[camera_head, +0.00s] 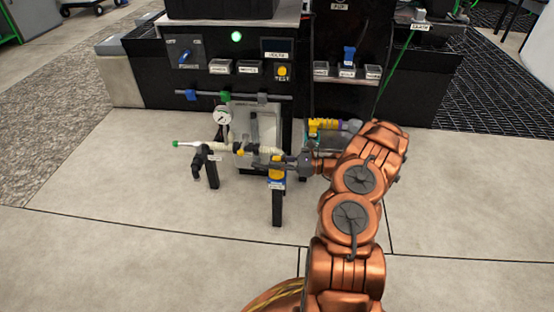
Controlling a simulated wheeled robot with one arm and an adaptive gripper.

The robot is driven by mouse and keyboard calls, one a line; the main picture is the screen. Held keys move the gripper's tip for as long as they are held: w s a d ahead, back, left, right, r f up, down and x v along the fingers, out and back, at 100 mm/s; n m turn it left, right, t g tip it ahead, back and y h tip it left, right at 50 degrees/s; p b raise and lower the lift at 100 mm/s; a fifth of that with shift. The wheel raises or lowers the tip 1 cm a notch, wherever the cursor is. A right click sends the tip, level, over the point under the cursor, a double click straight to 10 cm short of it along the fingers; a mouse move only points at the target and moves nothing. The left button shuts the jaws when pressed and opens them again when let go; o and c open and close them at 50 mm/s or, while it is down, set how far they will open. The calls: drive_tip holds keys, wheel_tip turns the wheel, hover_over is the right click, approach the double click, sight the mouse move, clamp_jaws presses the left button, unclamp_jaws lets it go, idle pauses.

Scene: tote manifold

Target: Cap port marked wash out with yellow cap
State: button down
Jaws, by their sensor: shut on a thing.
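A pale pipe manifold (225,147) stands on dark posts in front of the black cabinet, with a green tip at its left end. My gripper (273,162) reaches in from the right at the manifold's right end. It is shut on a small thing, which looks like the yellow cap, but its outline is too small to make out. Yellow and blue parts (277,181) sit on the front right post, just below the fingers. Small white labels show on the manifold, but I cannot read which port is wash out.
A gauge (222,116) and a clear panel stand behind the manifold. A yellow coiled piece (325,125) lies behind my wrist. The black cabinet (220,85) with switches and labelled bins closes off the back. The floor in front and left is clear.

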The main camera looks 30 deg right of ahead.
drive_tip(key=shift+f, duration=0.1)
drive_tip(key=c, duration=0.9)
unclamp_jaws()
drive_tip(key=shift+c, duration=0.2)
drive_tip(key=shift+s+d, duration=0.1)
drive_tip(key=v, duration=1.1)
drive_tip(key=shift+s+d, duration=0.25)
drive_tip(key=shift+d, duration=0.05)
